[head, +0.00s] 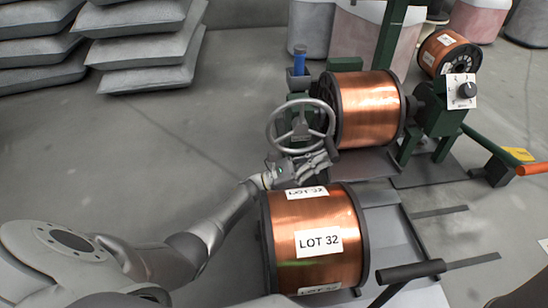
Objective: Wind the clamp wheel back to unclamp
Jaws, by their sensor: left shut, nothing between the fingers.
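The clamp wheel (301,127) is a grey spoked handwheel on the left side of the green winding stand. It stands in front of a copper spool (368,108) held in that stand. My left gripper (328,152) is at the wheel's lower right rim, with its fingers shut and nothing seen between them. Whether the fingers touch the rim is hard to tell. My right gripper is not in view.
A copper spool marked LOT 32 (316,240) stands close below my left wrist. A control box with a black knob (467,90) is at right. Grey sacks (140,45) are stacked at upper left. Another spool (447,52) lies at the back right. Floor left of the wheel is clear.

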